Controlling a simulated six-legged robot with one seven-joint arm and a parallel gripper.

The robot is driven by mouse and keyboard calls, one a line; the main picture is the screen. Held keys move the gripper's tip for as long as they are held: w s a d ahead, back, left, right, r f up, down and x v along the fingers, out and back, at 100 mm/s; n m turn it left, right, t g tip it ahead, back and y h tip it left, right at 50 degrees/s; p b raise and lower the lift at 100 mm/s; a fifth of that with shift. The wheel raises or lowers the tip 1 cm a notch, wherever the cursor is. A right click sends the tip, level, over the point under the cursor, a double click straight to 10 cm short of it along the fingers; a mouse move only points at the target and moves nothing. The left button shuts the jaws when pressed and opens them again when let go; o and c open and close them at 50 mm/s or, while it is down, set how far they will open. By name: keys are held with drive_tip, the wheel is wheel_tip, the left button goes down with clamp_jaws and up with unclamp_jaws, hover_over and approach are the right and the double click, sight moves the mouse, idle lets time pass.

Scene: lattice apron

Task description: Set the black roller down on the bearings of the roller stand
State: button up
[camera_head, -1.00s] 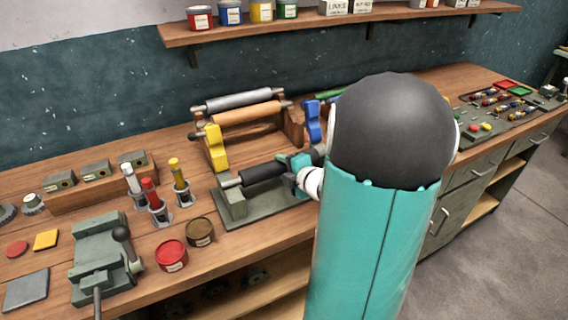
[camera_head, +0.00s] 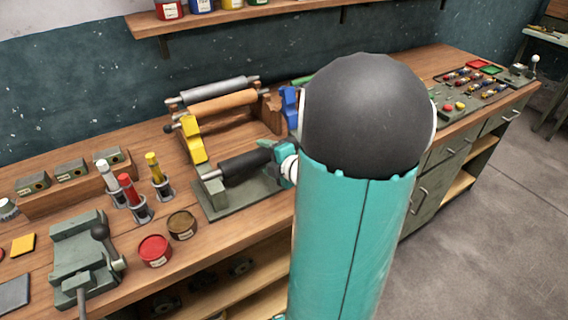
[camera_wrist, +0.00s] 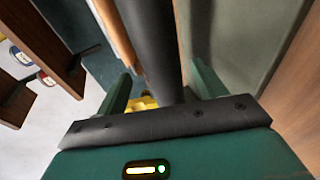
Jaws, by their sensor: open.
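The black roller (camera_head: 245,165) lies lengthwise over the grey-green roller stand (camera_head: 237,206). Its left shaft end is at the top of the stand's left bearing post (camera_head: 214,188) and looks to rest there. The right end and right bearing are hidden behind my arm. My gripper (camera_head: 272,150) is at the roller's right part. In the wrist view the dark roller (camera_wrist: 152,45) runs between the two spread green fingers of my gripper (camera_wrist: 160,85). The jaws are open, with a gap visible beside the roller on the left.
Behind the stand, a rack holds a grey roller (camera_head: 213,90) and an orange roller (camera_head: 217,104), with a yellow bracket (camera_head: 193,140) in front. Red (camera_head: 154,251) and brown (camera_head: 182,225) tins, upright tubes and a vise (camera_head: 85,260) stand left. A shelf (camera_head: 270,20) hangs above.

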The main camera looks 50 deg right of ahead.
drive_tip(key=v, duration=1.1)
drive_tip(key=shift+s, duration=0.35)
drive_tip(key=shift+r, duration=0.1)
